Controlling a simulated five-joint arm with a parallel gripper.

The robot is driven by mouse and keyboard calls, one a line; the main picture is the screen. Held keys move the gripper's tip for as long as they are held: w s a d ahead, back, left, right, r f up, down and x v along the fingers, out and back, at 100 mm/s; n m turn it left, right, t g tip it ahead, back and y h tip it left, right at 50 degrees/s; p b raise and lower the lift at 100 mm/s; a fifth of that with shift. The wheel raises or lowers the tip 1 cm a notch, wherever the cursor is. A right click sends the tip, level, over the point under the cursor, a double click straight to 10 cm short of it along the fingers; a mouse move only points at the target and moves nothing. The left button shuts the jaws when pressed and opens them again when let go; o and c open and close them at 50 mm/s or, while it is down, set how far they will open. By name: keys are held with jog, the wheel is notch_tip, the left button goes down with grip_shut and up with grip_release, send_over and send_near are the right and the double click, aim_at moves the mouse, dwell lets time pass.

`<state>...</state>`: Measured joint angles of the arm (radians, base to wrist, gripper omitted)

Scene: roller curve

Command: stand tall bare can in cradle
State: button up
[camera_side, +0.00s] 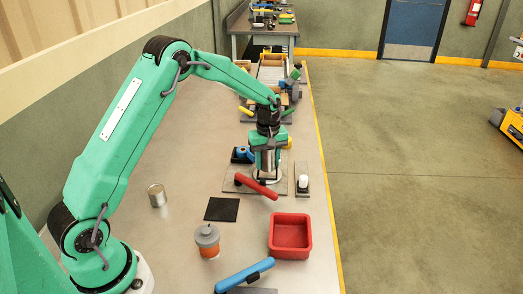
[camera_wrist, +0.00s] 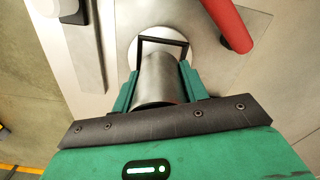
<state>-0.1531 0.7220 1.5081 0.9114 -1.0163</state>
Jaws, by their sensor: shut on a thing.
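The tall bare can (camera_wrist: 160,80) is a plain metal cylinder held between the jaws of my gripper (camera_wrist: 158,85) in the wrist view. In the side view my gripper (camera_side: 267,158) points down, and the can shows only partly between the green fingers. A black square frame (camera_wrist: 163,42), which looks like the cradle, shows at the far end of the can over a pale round disc (camera_wrist: 147,45). I cannot tell whether the can is inside the frame or only above it.
A red handle (camera_side: 256,186) lies close beside my gripper. A white-capped item (camera_side: 303,182) stands to its right. A red tray (camera_side: 290,233), an orange-and-grey jar (camera_side: 207,240), a black mat (camera_side: 222,209), a short open can (camera_side: 157,195) and a blue handle (camera_side: 244,274) are nearer the camera.

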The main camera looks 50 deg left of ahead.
jog(key=shift+f, duration=1.2)
dwell(1.6)
